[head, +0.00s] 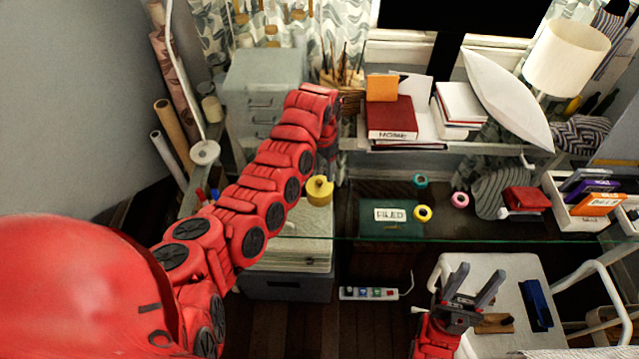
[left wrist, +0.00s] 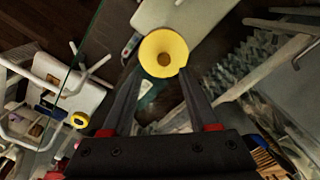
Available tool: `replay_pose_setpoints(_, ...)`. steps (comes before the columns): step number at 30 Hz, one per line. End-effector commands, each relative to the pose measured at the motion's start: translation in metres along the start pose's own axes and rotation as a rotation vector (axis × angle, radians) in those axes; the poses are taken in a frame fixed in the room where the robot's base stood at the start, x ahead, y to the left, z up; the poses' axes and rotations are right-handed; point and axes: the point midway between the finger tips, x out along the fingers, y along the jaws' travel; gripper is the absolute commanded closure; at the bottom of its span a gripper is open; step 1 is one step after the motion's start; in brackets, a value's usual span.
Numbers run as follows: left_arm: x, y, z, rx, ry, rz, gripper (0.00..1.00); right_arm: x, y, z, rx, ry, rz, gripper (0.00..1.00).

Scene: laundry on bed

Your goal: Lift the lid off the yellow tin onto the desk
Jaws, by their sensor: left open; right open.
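The yellow tin (head: 320,193) stands on the glass desk, left of the green FILED folder. Its round yellow lid (left wrist: 163,52) shows from above in the left wrist view, with a darker knob in the middle. My left gripper (left wrist: 158,78) is open and empty, pointing down at the lid, which appears between and just beyond the fingertips. I cannot tell the exact gap. In the head view my left arm hides most of that gripper. My right gripper (head: 478,274) is open and empty, low at the right above the white chair, far from the tin.
The FILED folder (head: 389,226) lies right of the tin, with yellow (head: 422,220), teal (head: 420,188) and pink (head: 460,206) tape rolls near it. A grey drawer cabinet (head: 262,85) stands behind my left arm. A white tray (head: 565,217) sits at the right. Some bare glass lies between these things.

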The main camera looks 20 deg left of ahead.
Motion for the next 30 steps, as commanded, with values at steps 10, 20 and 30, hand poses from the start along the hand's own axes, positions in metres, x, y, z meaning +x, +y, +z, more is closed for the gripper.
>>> replay_pose_setpoints(10,0.036,-0.006,0.004,0.005,-0.003,-0.001,0.40,0.022,0.001,-0.004,0.000,0.000,0.000,0.50)
replay_pose_setpoints(20,0.049,-0.006,0.005,0.000,0.000,0.001,0.40,0.023,0.001,-0.004,0.000,0.000,0.000,0.50)
replay_pose_setpoints(30,0.049,-0.007,0.005,0.000,-0.001,0.001,0.83,0.023,0.001,-0.004,0.000,0.000,0.000,0.50)
